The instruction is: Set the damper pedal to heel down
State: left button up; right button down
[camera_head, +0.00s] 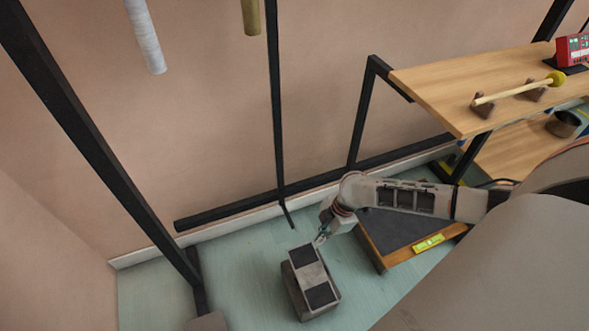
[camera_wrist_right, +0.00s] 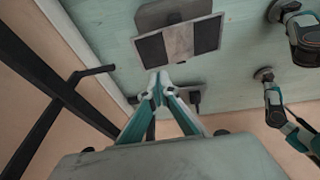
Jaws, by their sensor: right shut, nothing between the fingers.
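The damper pedal (camera_head: 312,275) is on the pale green floor at the lower middle of the head view. It is a grey rocker plate with a dark pad at each end, on a grey base. Its tilt is hard to judge. In the right wrist view the pedal (camera_wrist_right: 180,42) lies just beyond my fingertips. My right gripper (camera_head: 320,239) is at the pedal's far end, shut and empty. In the right wrist view the gripper's fingertips (camera_wrist_right: 158,76) meet close to the plate's edge; contact cannot be told. My left gripper is not in view.
A low wooden platform with a dark top (camera_head: 392,229) stands right of the pedal, under my right arm. A black frame (camera_head: 230,208) runs behind it along the wall. A wooden shelf (camera_head: 440,92) with a mallet (camera_head: 515,91) is at upper right. Floor left of the pedal is clear.

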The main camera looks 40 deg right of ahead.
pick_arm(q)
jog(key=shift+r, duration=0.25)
pick_arm(e)
jog(key=shift+w+d, duration=0.15)
jog(key=shift+d, duration=0.05)
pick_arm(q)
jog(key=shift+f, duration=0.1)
pick_arm(e)
jog(key=b, duration=0.2)
send_near(306, 258)
jog(key=b+x, duration=0.2)
jog(key=x, duration=0.1)
jog(key=b+x, duration=0.1)
jog(key=x, duration=0.2)
jog(key=shift+s+f+b, duration=0.1)
jog(key=shift+s+b, duration=0.1)
jog(key=shift+b, duration=0.2)
jog(key=shift+w+f, duration=0.15)
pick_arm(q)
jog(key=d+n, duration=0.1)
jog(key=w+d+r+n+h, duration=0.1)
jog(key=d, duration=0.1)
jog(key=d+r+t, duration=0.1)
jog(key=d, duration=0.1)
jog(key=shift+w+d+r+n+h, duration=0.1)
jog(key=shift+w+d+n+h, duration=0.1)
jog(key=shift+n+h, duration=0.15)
pick_arm(e)
jog(key=shift+w, duration=0.2)
